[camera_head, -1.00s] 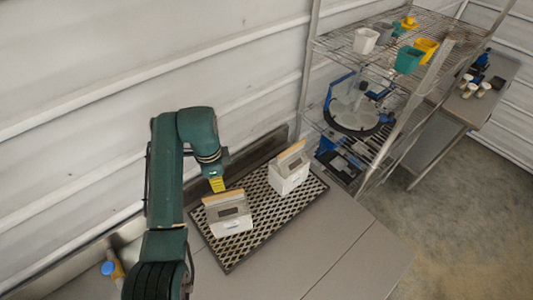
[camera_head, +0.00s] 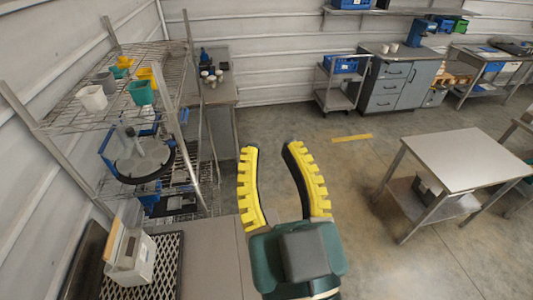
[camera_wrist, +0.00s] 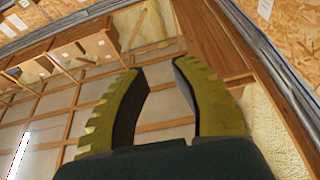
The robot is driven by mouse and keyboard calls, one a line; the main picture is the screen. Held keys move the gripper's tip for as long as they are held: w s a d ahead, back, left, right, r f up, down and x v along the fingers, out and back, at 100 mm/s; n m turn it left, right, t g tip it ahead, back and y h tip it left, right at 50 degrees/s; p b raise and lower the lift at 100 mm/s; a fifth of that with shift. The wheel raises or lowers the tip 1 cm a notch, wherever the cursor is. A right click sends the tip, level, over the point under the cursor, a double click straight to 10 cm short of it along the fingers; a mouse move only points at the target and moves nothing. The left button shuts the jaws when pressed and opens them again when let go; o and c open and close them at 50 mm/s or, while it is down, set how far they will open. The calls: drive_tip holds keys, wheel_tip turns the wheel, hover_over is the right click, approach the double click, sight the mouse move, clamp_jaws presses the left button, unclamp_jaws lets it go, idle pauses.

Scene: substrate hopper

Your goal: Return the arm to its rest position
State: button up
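My gripper (camera_head: 271,160) shows large in the lower middle of the head view, with its two yellow fingers spread apart and nothing between them. It is raised in front of the camera, past the right edge of the steel bench (camera_head: 212,256). In the wrist view my gripper (camera_wrist: 155,66) is also open and empty. The wrist camera faces the ceiling and upper wall, with wooden beams and wood panels, so the gripper points upward.
A white box with a wooden-edged lid (camera_head: 130,258) stands on the black grated mat (camera_head: 166,270) at lower left. A wire shelf (camera_head: 75,119) holds several coloured cups. A steel table (camera_head: 465,158) stands at right. The floor (camera_head: 300,125) between is clear.

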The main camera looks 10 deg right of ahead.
drive_tip(key=shift+s+d+r+t+h, duration=0.2)
drive_tip(key=shift+s+d+r, duration=0.1)
drive_tip(key=shift+s, duration=0.1)
drive_tip(key=shift+s+d+r+t+h, duration=0.1)
drive_tip(key=shift+s+d+r+h, duration=0.15)
drive_tip(key=shift+s, duration=0.15)
drive_tip(key=shift+y, duration=0.25)
wheel_tip(320, 180, up, 11)
drive_tip(key=p, duration=1)
drive_tip(key=shift+f, duration=0.2)
